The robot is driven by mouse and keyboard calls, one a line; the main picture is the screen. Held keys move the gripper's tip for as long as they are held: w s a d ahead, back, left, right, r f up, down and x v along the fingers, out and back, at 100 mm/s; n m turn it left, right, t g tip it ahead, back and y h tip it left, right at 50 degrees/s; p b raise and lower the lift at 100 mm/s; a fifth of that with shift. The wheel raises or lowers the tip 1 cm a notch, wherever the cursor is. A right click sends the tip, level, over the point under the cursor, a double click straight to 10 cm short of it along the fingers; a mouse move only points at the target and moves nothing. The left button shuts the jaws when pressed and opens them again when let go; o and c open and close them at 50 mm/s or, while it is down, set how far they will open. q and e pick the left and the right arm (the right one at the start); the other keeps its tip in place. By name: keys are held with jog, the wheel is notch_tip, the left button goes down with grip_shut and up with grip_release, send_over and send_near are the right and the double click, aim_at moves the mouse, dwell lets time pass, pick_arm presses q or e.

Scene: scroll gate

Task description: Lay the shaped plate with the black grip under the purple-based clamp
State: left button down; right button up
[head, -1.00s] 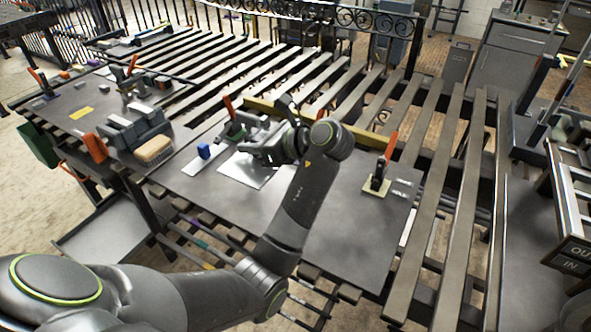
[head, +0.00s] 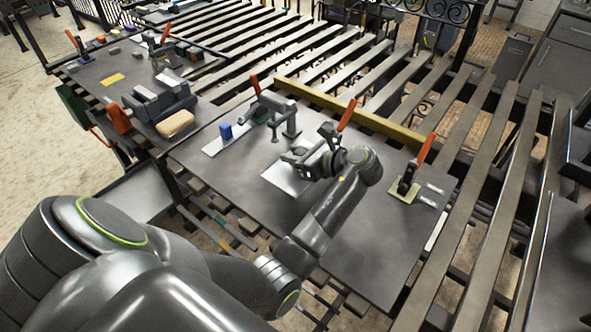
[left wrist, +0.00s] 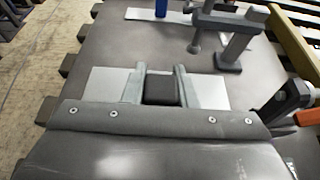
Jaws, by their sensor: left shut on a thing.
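The plate (left wrist: 105,82) is a pale silver sheet with a black grip (left wrist: 160,91) in the left wrist view. My left gripper (left wrist: 160,88) is shut on that black grip, one finger on each side. In the head view, my left gripper (head: 306,161) is over the plate (head: 279,178), near the middle of the dark table. I cannot tell whether the plate touches the table. A clamp with an orange handle (head: 346,115) stands just behind the gripper; its base is hidden, so I cannot see its colour. My right gripper is not in view.
A plate with a blue grip (head: 225,131) lies to the left, near another orange-handled clamp (head: 256,86) and a grey post (head: 290,120). A clamp on a cream base (head: 404,189) stands at the right. A yellow bar (head: 350,113) runs behind. The front table area is clear.

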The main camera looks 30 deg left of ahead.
aim_at(295, 171)
pick_arm(q)
jog(key=shift+f, duration=2.75)
jog(key=shift+f, duration=0.1)
jog(key=c, duration=1.2)
grip_release()
jog(key=shift+o, duration=0.2)
jog(key=shift+f, duration=0.1)
